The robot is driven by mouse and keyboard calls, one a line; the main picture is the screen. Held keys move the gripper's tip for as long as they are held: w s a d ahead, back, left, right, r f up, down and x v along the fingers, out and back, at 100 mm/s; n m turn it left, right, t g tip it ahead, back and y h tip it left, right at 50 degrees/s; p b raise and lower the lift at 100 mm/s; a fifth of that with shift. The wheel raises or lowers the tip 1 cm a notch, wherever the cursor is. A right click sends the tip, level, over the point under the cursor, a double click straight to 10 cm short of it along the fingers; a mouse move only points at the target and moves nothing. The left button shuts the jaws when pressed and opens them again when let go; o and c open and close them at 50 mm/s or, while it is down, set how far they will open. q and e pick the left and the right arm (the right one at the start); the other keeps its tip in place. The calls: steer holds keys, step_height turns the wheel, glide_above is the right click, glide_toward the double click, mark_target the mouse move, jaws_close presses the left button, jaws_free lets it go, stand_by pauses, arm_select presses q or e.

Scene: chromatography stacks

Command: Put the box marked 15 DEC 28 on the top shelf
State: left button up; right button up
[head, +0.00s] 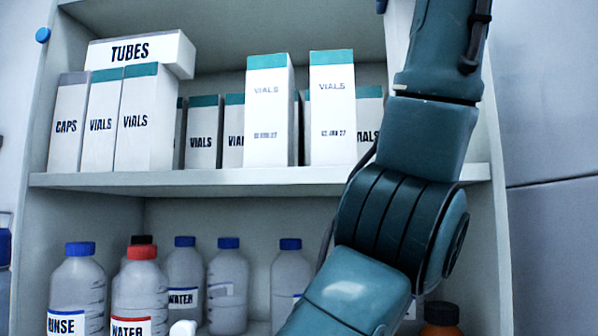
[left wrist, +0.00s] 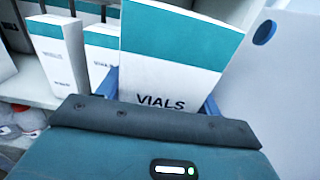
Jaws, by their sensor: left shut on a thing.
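My left gripper (left wrist: 160,98) is shut on a white box with a teal top band marked VIALS (left wrist: 165,70); its blue fingers show at both sides of the box. On the shelf (head: 250,178) two taller VIALS boxes (head: 268,125) (head: 332,120) stand at the front, with small dates that seem to end in 27. I cannot read 15 DEC 28 on any box. My right gripper is in neither view.
A TUBES box (head: 140,52) lies on top of CAPS (head: 67,125) and VIALS boxes at the shelf's left. More VIALS boxes (head: 204,140) stand behind. Several capped bottles (head: 228,285) fill the shelf below. My arm covers the shelf's right part.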

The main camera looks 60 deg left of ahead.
arm_select(q)
steer(key=s+a+p+x, duration=0.1)
steer(key=p+x, duration=0.5)
steer(key=x, duration=1.2)
step_height(320, 180, down, 7)
steer(key=w, duration=0.1)
steer(key=shift+a, duration=0.35)
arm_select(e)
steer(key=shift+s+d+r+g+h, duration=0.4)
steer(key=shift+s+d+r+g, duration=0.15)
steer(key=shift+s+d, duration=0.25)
arm_select(q)
steer(key=shift+r, duration=0.1)
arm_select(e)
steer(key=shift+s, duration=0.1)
arm_select(q)
steer(key=o, duration=1.1)
steer(key=shift+w, duration=0.1)
